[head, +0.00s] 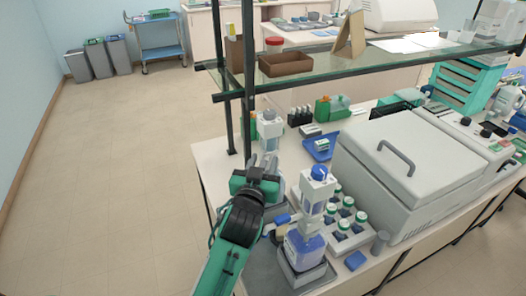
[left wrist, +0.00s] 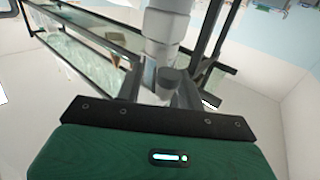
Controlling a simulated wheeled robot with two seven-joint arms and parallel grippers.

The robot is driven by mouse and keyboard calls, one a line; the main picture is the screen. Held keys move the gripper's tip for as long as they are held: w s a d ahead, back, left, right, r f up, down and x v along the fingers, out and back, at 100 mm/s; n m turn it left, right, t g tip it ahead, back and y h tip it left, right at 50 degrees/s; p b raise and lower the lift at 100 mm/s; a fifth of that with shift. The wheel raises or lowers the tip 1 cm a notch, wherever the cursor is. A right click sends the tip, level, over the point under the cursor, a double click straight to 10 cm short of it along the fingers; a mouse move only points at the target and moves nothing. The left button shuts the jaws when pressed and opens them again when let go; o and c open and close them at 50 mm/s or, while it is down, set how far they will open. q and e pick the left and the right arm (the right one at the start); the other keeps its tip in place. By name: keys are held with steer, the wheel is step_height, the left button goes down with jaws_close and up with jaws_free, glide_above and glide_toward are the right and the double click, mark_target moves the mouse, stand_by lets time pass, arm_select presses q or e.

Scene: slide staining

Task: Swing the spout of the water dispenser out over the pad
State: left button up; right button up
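A white dispenser (head: 269,126) stands near the bench's left edge, just beyond my left gripper (head: 264,162). A second white dispenser (head: 316,190) on a blue-filled bottle (head: 304,246) stands nearer the front; I cannot tell by label which holds water. In the left wrist view, a white dispenser column (left wrist: 165,25) and a grey rounded part (left wrist: 174,80) show between or just beyond the fingers. The fingers are apart, and contact cannot be made out. The spout is not clearly visible. Which surface is the pad is unclear. My right gripper is not in view.
Green-capped bottles (head: 344,222) stand in a rack beside the front dispenser. A large grey lidded machine (head: 410,165) fills the bench's right. A blue tray (head: 320,147) lies behind. A glass shelf (head: 330,72) on dark posts overhangs the bench. Open floor lies left.

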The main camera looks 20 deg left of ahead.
mark_target(263, 163)
arm_select(q)
step_height(263, 163, up, 20)
steer(key=b, duration=0.1)
steer(key=shift+b, duration=0.35)
